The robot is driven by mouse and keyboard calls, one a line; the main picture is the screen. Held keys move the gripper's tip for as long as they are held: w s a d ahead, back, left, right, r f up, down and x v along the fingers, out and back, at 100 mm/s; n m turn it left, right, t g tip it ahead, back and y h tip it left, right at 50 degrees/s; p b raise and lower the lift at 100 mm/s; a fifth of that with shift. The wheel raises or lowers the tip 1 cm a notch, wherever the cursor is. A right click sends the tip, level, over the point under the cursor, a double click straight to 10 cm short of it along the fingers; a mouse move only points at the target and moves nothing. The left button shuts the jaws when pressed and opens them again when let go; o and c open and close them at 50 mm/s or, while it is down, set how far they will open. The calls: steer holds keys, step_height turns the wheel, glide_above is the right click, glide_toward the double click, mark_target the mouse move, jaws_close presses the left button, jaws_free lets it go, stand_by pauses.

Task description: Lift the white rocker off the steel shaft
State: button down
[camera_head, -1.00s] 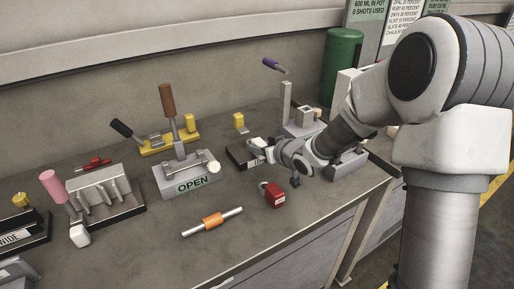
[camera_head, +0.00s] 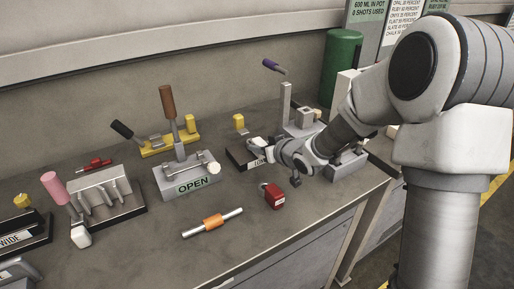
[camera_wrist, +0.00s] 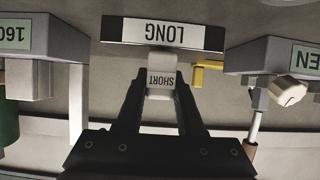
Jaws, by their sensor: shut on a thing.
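A white block marked SHORT (camera_wrist: 161,82), which looks like the white rocker, is between the dark fingers of my gripper (camera_wrist: 159,76) in the wrist view. My gripper is shut on it. The block meets or overlaps the edge of a black base (camera_wrist: 108,29) with a white LONG label. In the head view my gripper (camera_head: 268,151) reaches the same black base (camera_head: 234,156) from the right, and the white block (camera_head: 257,142) shows only in part. I cannot make out the steel shaft under the block.
The OPEN fixture (camera_head: 190,184) with a brown lever stands to the left. A red padlock-like piece (camera_head: 274,197) and a silver rod with an orange sleeve (camera_head: 212,222) lie in front. A grey fixture with a purple-tipped lever (camera_head: 287,106) stands behind my arm. The front counter is mostly clear.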

mark_target(262, 142)
steer(key=shift+r+p, duration=0.65)
steer(key=shift+r, duration=0.15)
steer(key=shift+r+p, duration=2.8)
steer(key=shift+r, duration=0.25)
steer(key=shift+d, duration=0.1)
